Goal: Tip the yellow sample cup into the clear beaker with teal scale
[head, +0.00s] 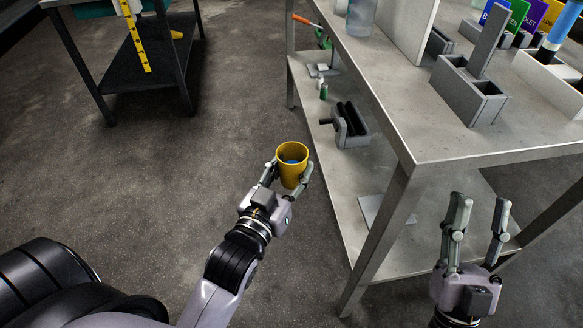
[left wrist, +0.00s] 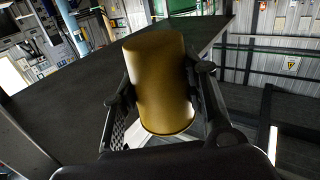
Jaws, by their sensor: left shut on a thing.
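The yellow sample cup (head: 292,172) is upright or nearly so in the head view, with something blue inside it. My left gripper (head: 288,176) is shut on the cup, one finger on each side, and holds it over the floor to the left of the table. The cup (left wrist: 162,85) fills the middle of the left wrist view between the fingers. My right gripper (head: 478,215) is open and empty in front of the table's near edge. A clear vessel (head: 361,15) stands at the top edge of the head view, cut off; I cannot make out a teal scale on it.
A steel table (head: 400,95) with a lower shelf (head: 345,185) stands right of the cup. A grey holder (head: 470,88) and a white box (head: 548,80) stand on its top. A dark cart (head: 130,75) is at upper left. The floor between is clear.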

